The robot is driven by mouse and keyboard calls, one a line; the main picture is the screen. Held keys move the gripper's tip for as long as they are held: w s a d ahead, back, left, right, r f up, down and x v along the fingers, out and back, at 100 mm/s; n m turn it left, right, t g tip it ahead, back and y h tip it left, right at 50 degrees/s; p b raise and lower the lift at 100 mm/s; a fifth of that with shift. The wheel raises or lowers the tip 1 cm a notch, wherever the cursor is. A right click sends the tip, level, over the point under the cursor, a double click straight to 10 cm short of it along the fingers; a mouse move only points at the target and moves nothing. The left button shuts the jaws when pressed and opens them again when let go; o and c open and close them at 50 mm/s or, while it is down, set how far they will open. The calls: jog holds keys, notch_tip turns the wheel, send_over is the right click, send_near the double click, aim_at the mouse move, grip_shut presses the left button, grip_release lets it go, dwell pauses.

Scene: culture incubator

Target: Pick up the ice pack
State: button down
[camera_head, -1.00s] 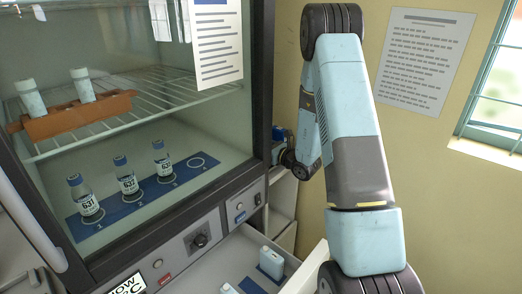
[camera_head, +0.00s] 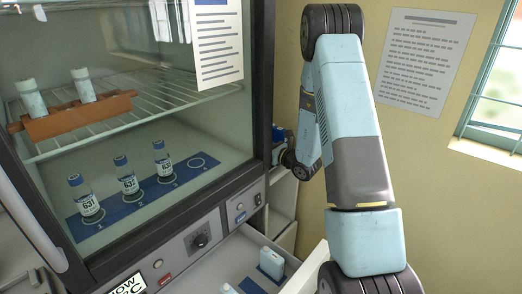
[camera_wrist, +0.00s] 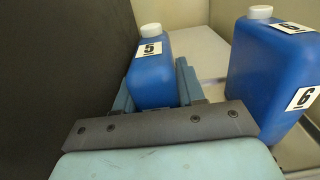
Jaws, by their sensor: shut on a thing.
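A blue ice pack (camera_wrist: 152,78) with a white cap and a label 5 stands between the two fingers of my gripper (camera_wrist: 157,88) in the wrist view. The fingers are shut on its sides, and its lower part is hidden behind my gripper. A second blue ice pack (camera_wrist: 262,75), with a white cap and labels 6, stands to the right, apart from my gripper. In the head view my gripper is at the shelves right of the incubator, mostly hidden by the incubator's edge and my arm.
The incubator (camera_head: 262,90) stands close on the left, its glass front showing labelled bottles (camera_head: 127,180) and an orange rack (camera_head: 75,117). A dark wall (camera_wrist: 60,70) is close to the left of my gripper in the wrist view.

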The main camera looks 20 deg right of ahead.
jog(key=shift+r, duration=0.1)
notch_tip(320, 180, up, 9)
jog(key=shift+r, duration=0.1)
jog(key=f+m+h, duration=0.1)
jog(key=f, duration=0.1)
jog(key=f+m+t+h, duration=0.1)
jog(key=f, duration=0.1)
jog(key=w+f+m+t+h, duration=0.1)
jog(key=f, duration=0.1)
jog(key=shift+d+f+h, duration=0.15)
jog(key=shift+f+h, duration=0.25)
jog(key=shift+s+d+f+h, duration=0.1)
jog(key=shift+d+f+h, duration=0.1)
jog(key=shift+f+h, duration=0.35)
